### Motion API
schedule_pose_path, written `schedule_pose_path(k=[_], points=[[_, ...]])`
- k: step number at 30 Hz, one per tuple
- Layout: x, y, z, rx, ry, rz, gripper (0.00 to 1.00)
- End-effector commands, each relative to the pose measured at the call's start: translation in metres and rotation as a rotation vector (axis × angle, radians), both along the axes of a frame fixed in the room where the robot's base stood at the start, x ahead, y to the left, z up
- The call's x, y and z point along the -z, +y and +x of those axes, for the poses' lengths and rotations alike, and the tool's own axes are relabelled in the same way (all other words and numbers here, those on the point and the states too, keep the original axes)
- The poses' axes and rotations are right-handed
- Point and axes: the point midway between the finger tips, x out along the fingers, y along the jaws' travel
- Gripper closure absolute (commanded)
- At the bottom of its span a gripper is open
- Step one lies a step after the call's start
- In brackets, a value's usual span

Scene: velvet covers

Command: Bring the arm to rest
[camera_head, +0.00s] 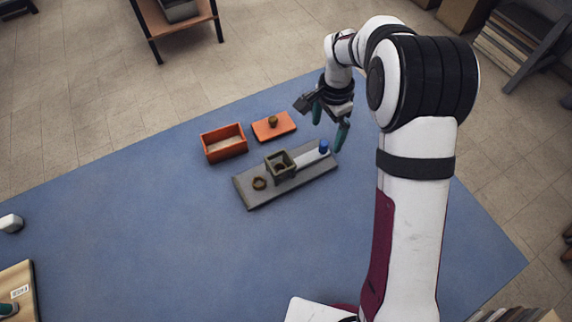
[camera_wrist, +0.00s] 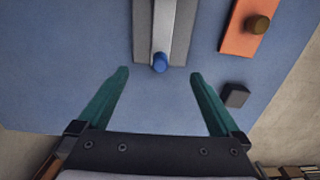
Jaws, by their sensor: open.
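My gripper (camera_head: 329,124) is open and empty above the blue table (camera_head: 140,185), near its far edge. In the wrist view its two green fingers (camera_wrist: 158,75) are spread wide, with a blue knob (camera_wrist: 160,62) seen between and beyond the tips. In the head view this blue knob (camera_head: 324,146) is at the right end of a grey base (camera_head: 250,194), just below the gripper. The base also bears a square hollow block (camera_head: 279,167) and a small brown ring (camera_head: 259,183). My arm stands at the right of the head view.
An orange open box (camera_head: 223,143) and a flat orange lid (camera_head: 285,131) with a brown knob (camera_head: 273,120) lie beyond the base. A small dark block (camera_wrist: 235,95) shows beside the right finger in the wrist view. The near middle of the table is clear.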

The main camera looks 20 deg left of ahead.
Motion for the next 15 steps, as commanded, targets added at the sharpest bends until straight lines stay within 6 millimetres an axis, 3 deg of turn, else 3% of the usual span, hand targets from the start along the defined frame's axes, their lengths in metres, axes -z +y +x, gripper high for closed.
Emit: schedule_pose_path(k=[11,13,15], points=[[-0.001,0.000,0.000,0.000,0.000,0.000,0.00],[-0.012,-0.006,-0.006,-0.007,0.000,0.004,0.00],[-0.040,-0.022,-0.024,-0.027,0.000,0.016,0.00]])
